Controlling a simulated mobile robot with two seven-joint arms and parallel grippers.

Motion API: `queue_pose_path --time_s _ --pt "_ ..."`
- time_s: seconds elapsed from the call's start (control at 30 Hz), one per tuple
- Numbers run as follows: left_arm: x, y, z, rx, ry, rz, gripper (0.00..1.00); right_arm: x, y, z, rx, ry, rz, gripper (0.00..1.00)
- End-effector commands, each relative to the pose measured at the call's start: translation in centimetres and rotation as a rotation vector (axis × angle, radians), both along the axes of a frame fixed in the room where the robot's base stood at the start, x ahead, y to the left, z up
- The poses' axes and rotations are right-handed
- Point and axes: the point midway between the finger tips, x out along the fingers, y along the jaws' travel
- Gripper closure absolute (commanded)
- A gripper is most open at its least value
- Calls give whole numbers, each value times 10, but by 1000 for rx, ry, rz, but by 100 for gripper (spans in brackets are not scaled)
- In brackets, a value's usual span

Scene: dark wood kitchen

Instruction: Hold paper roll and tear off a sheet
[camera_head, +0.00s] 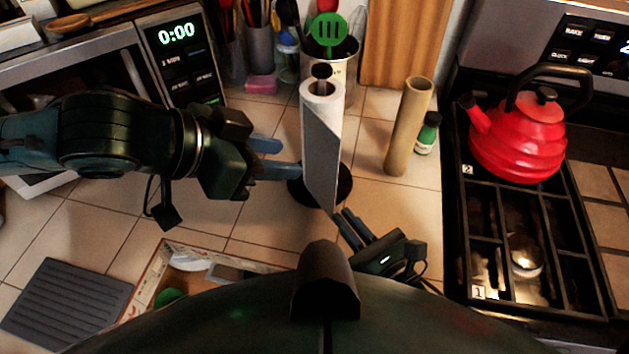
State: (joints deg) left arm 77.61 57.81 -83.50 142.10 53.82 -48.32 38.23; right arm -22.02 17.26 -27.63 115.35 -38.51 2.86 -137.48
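The white paper roll (322,91) stands upright on a dark round holder base (343,186). A loose sheet (321,158) hangs from it as a grey, shaded flap, tapering to a low corner. My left gripper (291,159) is left of the roll, its two blue-grey fingers apart and pointing right. The lower fingertip reaches close to the sheet's left edge, and nothing shows between the fingers. My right gripper (341,212) is below the roll, its fingers pointing up-left with tips at the sheet's low corner. Its fingers are close together; whether they pinch the sheet is unclear.
A cardboard tube (409,125) and a small green bottle (428,134) stand right of the roll. A utensil pot (340,62) is behind it. A red kettle (518,138) sits on the stove at right. A box (150,285) and grey mat (66,303) lie front left.

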Motion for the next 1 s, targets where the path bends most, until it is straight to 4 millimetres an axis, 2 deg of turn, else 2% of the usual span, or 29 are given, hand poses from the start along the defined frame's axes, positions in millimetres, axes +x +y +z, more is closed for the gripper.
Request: queue_pose_path --time_s 0.2,0.4,0.6,0.87,1.0 --pt "0 0 0 0 -1 -1 64 38 25 1 2 -2 1 92" --pt "0 0 0 0 -1 -1 64 62 41 1 1 -1 0 92" --pt "0 0 0 2 -1 -1 64 72 49 0 0 0 1 92" --pt "0 0 0 2 -1 -1 64 73 49 0 -1 1 1 92" --pt "0 0 0 2 -1 -1 64 73 49 0 -1 1 1 100"
